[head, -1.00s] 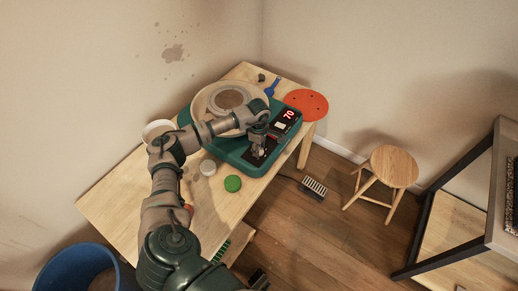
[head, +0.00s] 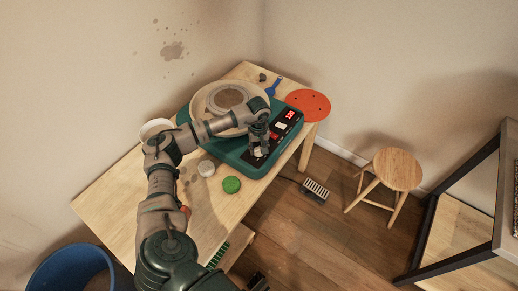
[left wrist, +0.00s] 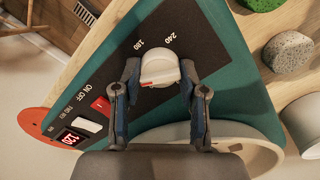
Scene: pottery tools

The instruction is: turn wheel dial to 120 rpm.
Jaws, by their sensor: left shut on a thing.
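The pottery wheel (head: 233,150) is a green unit with a round basin, on the wooden table. Its white speed dial (left wrist: 160,52) sits on the dark control panel (left wrist: 188,28), with 180 and 240 marked beside it. The dial has a red mark near its lower left edge. My left gripper (left wrist: 159,76) is shut on the dial, one finger on each side. In the head view my left gripper (head: 260,151) reaches over the panel and mostly hides the dial. The red display (left wrist: 75,138) reads 120. My right gripper does not show.
A green sponge (head: 231,184) and a grey round piece (head: 206,168) lie near the wheel. An orange disc (head: 307,104) is at the table's right end. A stool (head: 398,170) and a foot pedal (head: 315,190) stand on the floor.

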